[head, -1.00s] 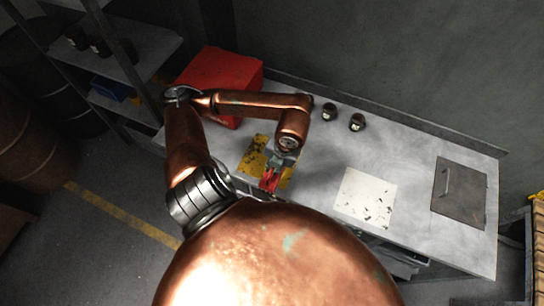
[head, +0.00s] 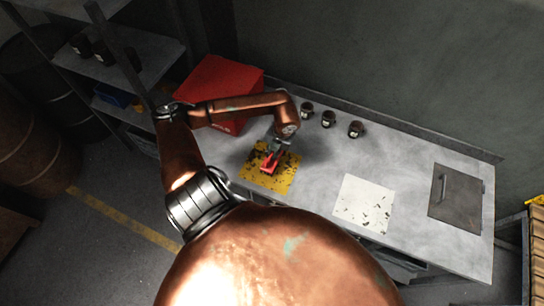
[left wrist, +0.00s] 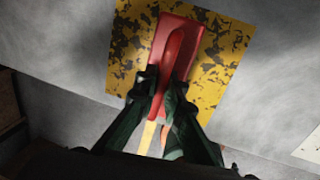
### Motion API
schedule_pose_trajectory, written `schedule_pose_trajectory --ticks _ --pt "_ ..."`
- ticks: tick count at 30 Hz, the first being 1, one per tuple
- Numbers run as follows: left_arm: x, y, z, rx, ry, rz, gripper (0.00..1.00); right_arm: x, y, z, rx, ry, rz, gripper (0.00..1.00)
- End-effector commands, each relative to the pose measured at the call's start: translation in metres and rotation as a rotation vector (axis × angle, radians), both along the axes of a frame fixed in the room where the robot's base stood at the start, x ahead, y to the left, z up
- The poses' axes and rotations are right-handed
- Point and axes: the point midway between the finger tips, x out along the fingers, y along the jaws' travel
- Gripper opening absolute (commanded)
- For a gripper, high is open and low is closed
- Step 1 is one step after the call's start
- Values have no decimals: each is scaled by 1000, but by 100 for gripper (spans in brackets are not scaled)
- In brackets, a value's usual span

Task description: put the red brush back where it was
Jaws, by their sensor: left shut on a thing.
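The red brush (head: 268,164) is in my left gripper (head: 277,148), over the worn yellow mat (head: 284,182) on the grey bench. In the left wrist view, the dark fingers of my left gripper (left wrist: 160,88) are closed about the red brush (left wrist: 163,53), with its broad red part pointing away over the yellow mat (left wrist: 216,72). A pale yellowish strip shows between the fingers. I cannot tell whether the brush touches the mat. My right gripper is in neither view.
A red box (head: 222,82) stands at the bench's back left, close to my left arm. Several dark jars (head: 328,119) line the back. A scuffed white mat (head: 363,201) and a grey plate with a handle (head: 457,194) lie to the right. Bare bench separates them.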

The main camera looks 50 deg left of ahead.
Motion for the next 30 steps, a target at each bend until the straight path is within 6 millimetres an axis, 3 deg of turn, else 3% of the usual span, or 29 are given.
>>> schedule_pose_trajectory --ticks 6,17,18,25,30 --pt "-1 -1 -27 -3 3 1 0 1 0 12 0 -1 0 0" --pt "0 0 -34 0 1 -1 0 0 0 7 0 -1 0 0" --pt "-1 0 -34 0 1 -1 10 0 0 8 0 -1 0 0" --pt "0 0 -33 0 1 0 26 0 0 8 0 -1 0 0" --pt "-1 0 -33 -1 1 -1 26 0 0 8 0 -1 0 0"
